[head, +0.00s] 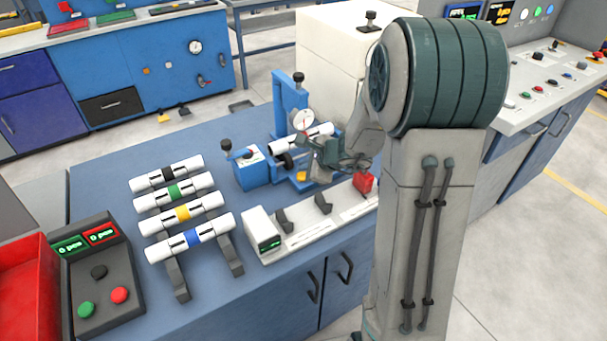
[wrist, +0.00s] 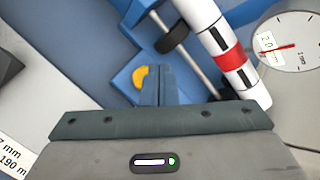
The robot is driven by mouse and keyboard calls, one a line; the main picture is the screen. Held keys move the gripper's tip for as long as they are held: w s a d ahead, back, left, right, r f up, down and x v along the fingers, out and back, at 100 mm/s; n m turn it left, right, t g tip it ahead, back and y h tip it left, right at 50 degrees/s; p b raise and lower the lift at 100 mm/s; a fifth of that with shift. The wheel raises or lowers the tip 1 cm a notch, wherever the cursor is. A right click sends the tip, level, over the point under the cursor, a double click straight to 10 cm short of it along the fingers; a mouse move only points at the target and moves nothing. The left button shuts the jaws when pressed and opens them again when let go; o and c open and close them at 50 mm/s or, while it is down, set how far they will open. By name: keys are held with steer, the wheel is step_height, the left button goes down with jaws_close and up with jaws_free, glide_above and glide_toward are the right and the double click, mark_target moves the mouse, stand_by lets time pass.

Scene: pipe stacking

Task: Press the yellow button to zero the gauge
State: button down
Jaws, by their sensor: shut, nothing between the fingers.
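The yellow button (head: 302,176) sits low on the front of the blue gauge fixture (head: 291,100). In the wrist view the button (wrist: 139,77) shows as a part disc just left of my fingertips, its right side hidden behind them. My gripper (wrist: 159,68) is shut and empty, its fingers over the blue base. I cannot tell whether the fingers touch the button. The round dial gauge (head: 303,119) is on the fixture. The dial (wrist: 289,42) also shows at the wrist view's right edge, with a red needle.
A white pipe with a red band (wrist: 229,58) lies in the fixture beside my fingers. Several banded pipes (head: 183,213) lie on a rack at left. A blue box (head: 250,168) and a white measuring tray (head: 262,235) stand nearby.

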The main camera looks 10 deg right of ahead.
steer(key=shift+f, duration=0.15)
steer(key=shift+f+b, duration=0.3)
steer(key=shift+b, duration=0.4)
steer(key=shift+s+f+b, duration=0.1)
steer(key=shift+f+b, duration=0.35)
steer(key=shift+b, duration=0.1)
stand_by(0.4)
steer(key=shift+r, duration=0.2)
steer(key=shift+r+p, duration=0.65)
steer(key=shift+r, duration=0.05)
steer(key=shift+r, duration=0.1)
steer(key=shift+r+p, duration=2)
steer(key=shift+r, duration=0.4)
